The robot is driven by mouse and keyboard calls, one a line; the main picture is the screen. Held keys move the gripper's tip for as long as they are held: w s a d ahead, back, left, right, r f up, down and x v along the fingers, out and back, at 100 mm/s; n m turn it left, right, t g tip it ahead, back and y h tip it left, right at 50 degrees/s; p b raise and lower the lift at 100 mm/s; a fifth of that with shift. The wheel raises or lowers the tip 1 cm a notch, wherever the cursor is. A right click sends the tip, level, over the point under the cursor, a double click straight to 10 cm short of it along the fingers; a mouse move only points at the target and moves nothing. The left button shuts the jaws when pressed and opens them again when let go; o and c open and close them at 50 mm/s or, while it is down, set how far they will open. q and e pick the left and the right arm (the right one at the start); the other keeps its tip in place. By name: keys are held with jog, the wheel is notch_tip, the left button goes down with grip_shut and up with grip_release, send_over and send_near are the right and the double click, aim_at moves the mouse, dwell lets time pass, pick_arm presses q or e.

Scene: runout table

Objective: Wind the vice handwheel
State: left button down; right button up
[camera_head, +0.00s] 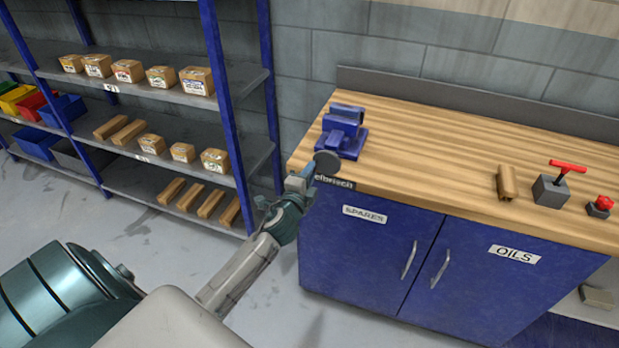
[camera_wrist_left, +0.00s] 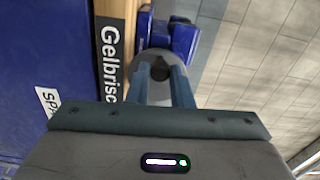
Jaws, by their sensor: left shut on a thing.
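The blue vice (camera_head: 343,132) is at the left end of the wooden bench top. Its round grey handwheel (camera_head: 327,163) faces out over the front edge. My left gripper (camera_head: 308,171) comes from below left and is shut on the handwheel. In the left wrist view, the two blue-grey fingers (camera_wrist_left: 163,84) are on the handwheel's dark hub (camera_wrist_left: 158,68), in front of the grey disc (camera_wrist_left: 148,88). The blue vice body (camera_wrist_left: 172,38) shows behind it. My right gripper does not show in either view.
The bench top (camera_head: 430,150) carries a wooden block (camera_head: 507,183), a grey block with a red T-handle (camera_head: 551,190) and a red-knobbed block (camera_head: 599,206). Blue cupboard doors (camera_head: 365,258) are below. A shelf rack with boxes (camera_head: 196,81) stands to the left.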

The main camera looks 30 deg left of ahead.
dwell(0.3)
pick_arm(q)
jog(key=n+b, duration=0.1)
jog(key=n, duration=0.1)
jog(key=f+n+b, duration=0.1)
jog(key=b, duration=0.1)
jog(key=shift+d+n, duration=0.1)
jog(key=shift+n, duration=0.3)
jog(key=n+b, duration=0.1)
jog(key=f+n+b, duration=0.1)
jog(key=shift+d+n+b, duration=0.15)
jog(key=shift+n+b, duration=0.2)
jog(key=shift+n, duration=0.05)
jog(key=shift+r+n, duration=0.1)
jog(key=shift+n, duration=0.2)
